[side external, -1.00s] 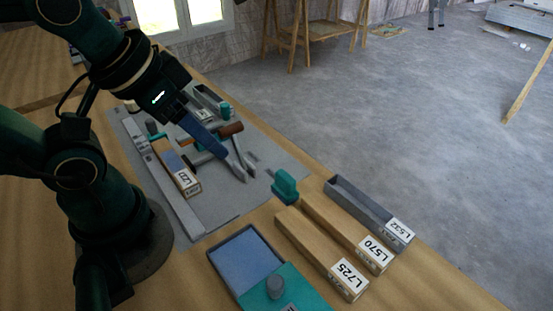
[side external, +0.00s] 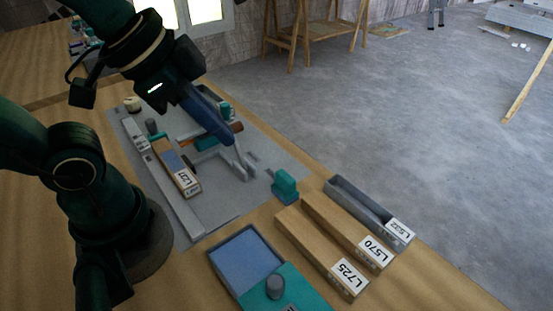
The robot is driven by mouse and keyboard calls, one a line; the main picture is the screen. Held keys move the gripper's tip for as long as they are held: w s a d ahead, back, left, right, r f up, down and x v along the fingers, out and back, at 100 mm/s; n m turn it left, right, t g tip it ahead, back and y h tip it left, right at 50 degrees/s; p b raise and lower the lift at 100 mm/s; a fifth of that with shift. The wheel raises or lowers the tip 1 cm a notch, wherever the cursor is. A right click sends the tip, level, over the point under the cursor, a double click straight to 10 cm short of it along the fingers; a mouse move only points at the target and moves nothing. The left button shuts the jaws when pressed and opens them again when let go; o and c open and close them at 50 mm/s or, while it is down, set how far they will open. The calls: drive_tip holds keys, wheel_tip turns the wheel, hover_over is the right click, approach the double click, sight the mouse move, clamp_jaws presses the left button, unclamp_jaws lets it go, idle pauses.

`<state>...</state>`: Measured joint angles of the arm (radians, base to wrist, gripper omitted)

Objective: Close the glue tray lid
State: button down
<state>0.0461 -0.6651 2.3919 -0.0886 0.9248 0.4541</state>
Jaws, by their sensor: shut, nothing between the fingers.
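The glue tray (side external: 217,266) is at the bottom centre, a shallow grey-rimmed box with a blue-grey inside that shows in its far part. Its teal lid (side external: 306,292) with a round grey knob (side external: 275,286) covers only the near part, cut off by the lower picture edge. My gripper (side external: 231,141) is shut and empty.
Wooden bars labelled L725 (side external: 318,254) and L570 (side external: 340,228) and a grey channel labelled L532 (side external: 362,202) lie right of the tray. A teal block (side external: 285,186) stands behind them. The grey mat (side external: 225,200) holds several parts, including a labelled bar (side external: 175,165).

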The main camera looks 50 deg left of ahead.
drive_tip(key=w+d+r+m+g+h, duration=0.1)
drive_tip(key=d+m+g+h, duration=0.1)
drive_tip(key=d+m, duration=0.4)
drive_tip(key=m+g, duration=0.4)
drive_tip(key=m, duration=0.5)
hover_over(283, 305)
wheel_tip(283, 305, down, 4)
drive_tip(key=shift+h, duration=0.3)
drive_tip(key=x, duration=1)
drive_tip(key=shift+s+d+f, duration=0.15)
drive_tip(key=shift+s+d, duration=0.1)
drive_tip(key=shift+s, duration=0.1)
drive_tip(key=shift+w+a, duration=0.3)
drive_tip(key=shift+a, duration=0.75)
drive_tip(key=shift+w+a, duration=0.15)
drive_tip(key=shift+a, duration=0.7)
